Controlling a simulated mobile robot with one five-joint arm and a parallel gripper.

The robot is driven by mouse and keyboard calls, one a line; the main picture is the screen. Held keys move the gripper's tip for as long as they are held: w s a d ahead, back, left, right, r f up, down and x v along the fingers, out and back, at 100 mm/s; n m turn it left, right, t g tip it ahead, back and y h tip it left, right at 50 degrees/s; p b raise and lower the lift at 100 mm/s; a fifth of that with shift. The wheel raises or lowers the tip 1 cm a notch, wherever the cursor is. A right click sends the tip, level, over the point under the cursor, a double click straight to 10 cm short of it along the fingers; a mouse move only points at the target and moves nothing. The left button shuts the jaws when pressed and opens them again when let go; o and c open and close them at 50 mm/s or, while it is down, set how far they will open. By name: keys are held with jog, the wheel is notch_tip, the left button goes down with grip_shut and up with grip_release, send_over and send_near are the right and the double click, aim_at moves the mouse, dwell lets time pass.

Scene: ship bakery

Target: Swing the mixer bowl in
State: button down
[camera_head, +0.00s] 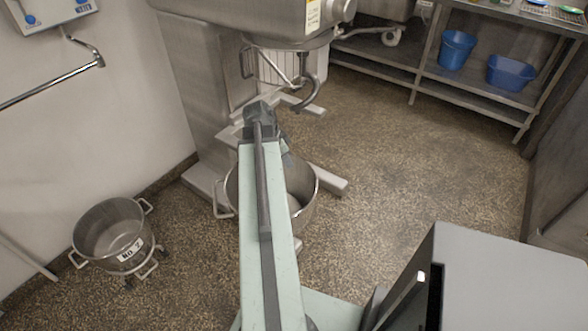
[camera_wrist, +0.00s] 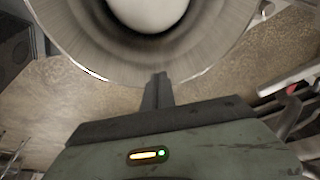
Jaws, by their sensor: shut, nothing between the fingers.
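The steel mixer bowl (camera_head: 303,182) is low in front of the mixer, below and beside its dough hook (camera_head: 308,92). My arm hides the middle of the bowl; one handle shows at its left side. In the wrist view the round metal bowl (camera_wrist: 205,62) fills the top. My gripper (camera_wrist: 158,78) is shut and empty, its fingertips at the bowl's near rim in that picture; I cannot tell whether they touch. The mixer (camera_head: 205,85) stands at the back with a wire guard by the hook. In the head view my fingers are hidden behind the arm end.
A second steel bowl (camera_head: 110,235) on a wheeled dolly stands by the left wall. A steel shelf rack (camera_head: 425,80) with blue tubs (camera_head: 510,72) is at the back right. A grey box-shaped surface (camera_head: 510,270) is at the lower right. The floor right of the mixer is clear.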

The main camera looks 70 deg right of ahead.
jog(key=s+d+f+b, duration=0.4)
jog(key=d+f+b, duration=0.1)
jog(key=f, duration=0.3)
jog(key=shift+s+b, duration=0.4)
jog(key=shift+b, duration=0.4)
